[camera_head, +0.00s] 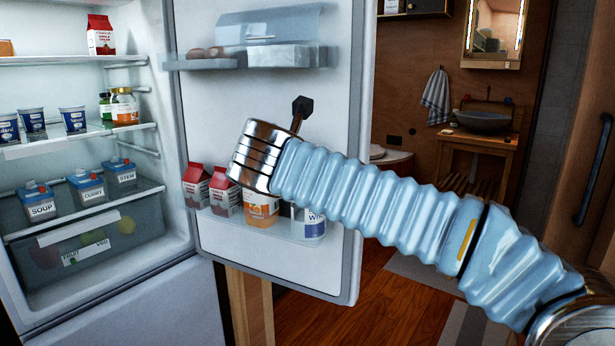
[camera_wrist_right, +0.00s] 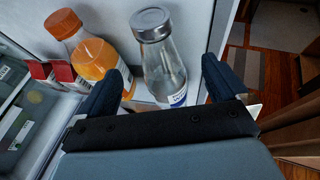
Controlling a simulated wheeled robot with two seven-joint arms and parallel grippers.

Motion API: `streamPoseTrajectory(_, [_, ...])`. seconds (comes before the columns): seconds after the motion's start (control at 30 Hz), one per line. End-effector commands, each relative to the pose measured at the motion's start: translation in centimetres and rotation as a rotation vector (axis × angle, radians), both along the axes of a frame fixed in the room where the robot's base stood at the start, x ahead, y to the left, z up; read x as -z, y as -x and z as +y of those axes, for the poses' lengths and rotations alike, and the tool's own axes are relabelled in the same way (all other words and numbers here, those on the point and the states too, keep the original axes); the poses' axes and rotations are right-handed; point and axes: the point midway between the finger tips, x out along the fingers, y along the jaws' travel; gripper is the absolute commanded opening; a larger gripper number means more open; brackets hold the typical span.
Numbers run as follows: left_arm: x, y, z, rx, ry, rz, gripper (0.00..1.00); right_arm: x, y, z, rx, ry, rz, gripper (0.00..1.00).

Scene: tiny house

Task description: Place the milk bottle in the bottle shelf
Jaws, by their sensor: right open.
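The milk bottle, clear with a grey cap and a white and blue label, shows in the right wrist view (camera_wrist_right: 165,65). It stands upright in the fridge door's lower bottle shelf (camera_head: 275,230). In the head view only its lower part with the label (camera_head: 314,224) shows below my right arm. My right gripper (camera_wrist_right: 165,75) is open, with one finger on each side of the bottle. I see gaps and no clear grip on it. In the head view my right wrist hides most of the gripper. My left gripper is not in view.
An orange juice bottle (camera_wrist_right: 92,57) stands just left of the milk bottle. Red cartons (camera_head: 222,190) stand further left in the same shelf. The open fridge door (camera_head: 345,120) is behind them. Fridge shelves with cups and tubs are at left; a washroom with a basin (camera_head: 483,122) is at right.

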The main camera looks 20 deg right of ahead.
Motion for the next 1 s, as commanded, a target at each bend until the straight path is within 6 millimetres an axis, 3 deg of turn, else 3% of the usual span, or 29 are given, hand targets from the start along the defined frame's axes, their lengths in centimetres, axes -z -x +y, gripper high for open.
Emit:
streamPoseTrajectory(0.1, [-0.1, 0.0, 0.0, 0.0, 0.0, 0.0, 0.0, -1.1, 2.3, 1.2, -0.004, -0.001, -0.002, 1.0])
streamPoseTrajectory(0.3, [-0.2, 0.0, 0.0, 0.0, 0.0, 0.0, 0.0, -2.2, 4.7, 2.4, -0.001, 0.0, 0.0, 1.0])
streamPoseTrajectory(0.5, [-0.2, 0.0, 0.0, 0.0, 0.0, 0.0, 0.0, -2.3, 5.2, 2.7, -0.001, 0.0, 0.002, 1.0])
streamPoseTrajectory(0.6, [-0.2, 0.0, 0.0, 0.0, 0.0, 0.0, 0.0, -0.2, 4.2, 3.4, -0.012, -0.028, 0.027, 1.0])
streamPoseTrajectory(0.67, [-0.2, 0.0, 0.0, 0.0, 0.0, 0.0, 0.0, 2.8, 2.9, 4.5, -0.026, -0.072, 0.063, 1.0])
streamPoseTrajectory(0.77, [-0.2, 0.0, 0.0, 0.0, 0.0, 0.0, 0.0, 10.8, 0.4, 6.5, -0.035, -0.214, 0.165, 1.0])
streamPoseTrajectory(0.87, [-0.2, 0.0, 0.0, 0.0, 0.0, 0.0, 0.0, 21.6, -0.9, 8.3, 0.016, -0.441, 0.311, 1.0])
streamPoseTrajectory(0.9, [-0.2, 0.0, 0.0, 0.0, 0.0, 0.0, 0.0, 26.1, -0.7, 8.8, 0.065, -0.549, 0.374, 1.0])
streamPoseTrajectory(0.97, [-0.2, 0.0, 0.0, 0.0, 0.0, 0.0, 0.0, 33.1, 0.3, 9.4, 0.177, -0.73, 0.471, 1.0])
streamPoseTrajectory(1.0, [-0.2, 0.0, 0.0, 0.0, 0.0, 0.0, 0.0, 37.8, 1.5, 9.6, 0.284, -0.861, 0.532, 1.0])
